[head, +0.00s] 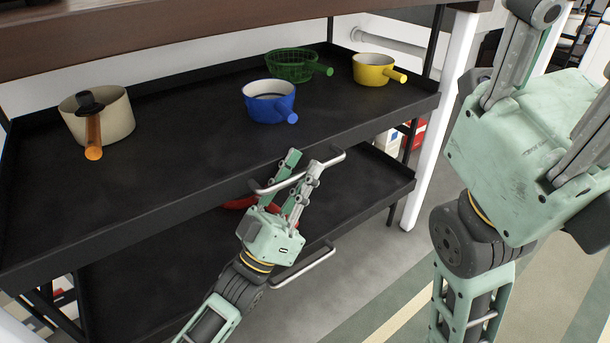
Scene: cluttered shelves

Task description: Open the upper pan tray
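The upper pan tray (190,170) is a black, low-rimmed shelf tray with pans standing on it. Its grey bar handle (262,187) sticks out from the front edge. My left gripper (306,160) is at this handle, with its two fingers apart and the bar passing between them. Part of the bar is hidden by the fingers, and I cannot tell whether they touch it. My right gripper (562,85) is large in the foreground at the right, away from the trays. Its fingers are spread and empty, partly cut off by the frame.
On the upper tray stand a beige pan (112,120), a blue pan (268,101), a green basket (290,66) and a yellow pan (373,69). A lower black tray (345,205) has its own handle (305,267) and a partly hidden red item (240,202). A white post (440,120) stands to the right.

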